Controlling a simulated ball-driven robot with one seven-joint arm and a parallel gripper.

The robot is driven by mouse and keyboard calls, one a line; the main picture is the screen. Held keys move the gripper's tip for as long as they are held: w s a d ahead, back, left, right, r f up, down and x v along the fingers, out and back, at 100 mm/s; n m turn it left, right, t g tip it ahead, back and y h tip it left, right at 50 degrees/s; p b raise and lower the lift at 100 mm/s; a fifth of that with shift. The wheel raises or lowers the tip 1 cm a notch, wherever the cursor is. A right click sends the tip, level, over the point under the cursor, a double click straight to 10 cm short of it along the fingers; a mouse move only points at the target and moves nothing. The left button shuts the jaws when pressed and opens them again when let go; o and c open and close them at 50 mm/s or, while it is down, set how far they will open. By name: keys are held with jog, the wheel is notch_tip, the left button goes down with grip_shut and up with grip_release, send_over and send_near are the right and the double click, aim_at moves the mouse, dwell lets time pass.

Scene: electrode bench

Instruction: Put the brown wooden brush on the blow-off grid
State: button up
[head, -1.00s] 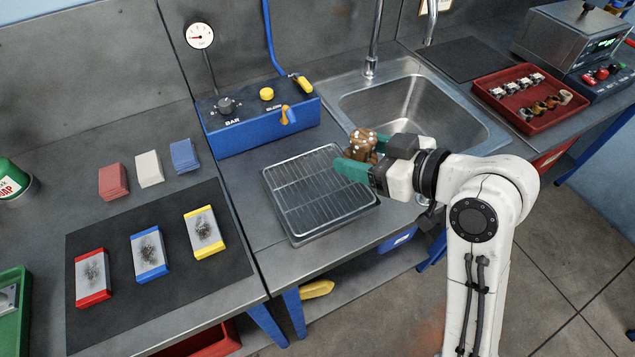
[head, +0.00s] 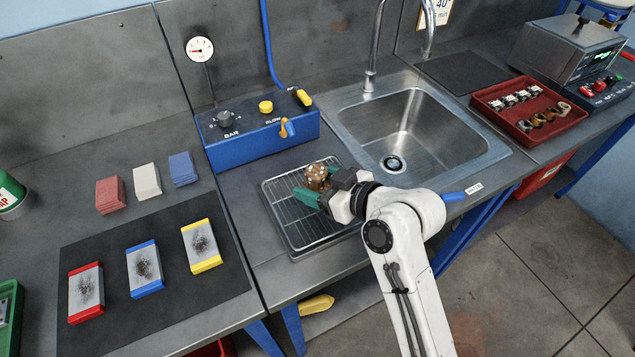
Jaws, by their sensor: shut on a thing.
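The brown wooden brush (head: 317,176) is held at the tip of my gripper (head: 313,188), whose green fingers are shut on it. Gripper and brush are over the blow-off grid (head: 283,213), a wire rack on a metal tray between the blue air box and the front edge of the bench. The brush shows over the upper right part of the grid. I cannot tell whether it touches the wires. My gripper and wrist hide the right part of the grid.
The blue air box (head: 250,142) with knob and gauge stands behind the grid. The sink (head: 410,135) is to the right. A dark mat (head: 190,245) with three coloured-edged blocks lies left. A red tray (head: 530,105) of small parts is far right.

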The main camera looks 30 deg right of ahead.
jog(key=shift+f, duration=0.25)
jog(key=shift+f, duration=0.2)
jog(key=o, duration=1.1)
jog(key=shift+r, duration=0.1)
jog(key=shift+r, duration=0.15)
jog(key=b+v, duration=0.1)
jog(key=v, duration=1.1)
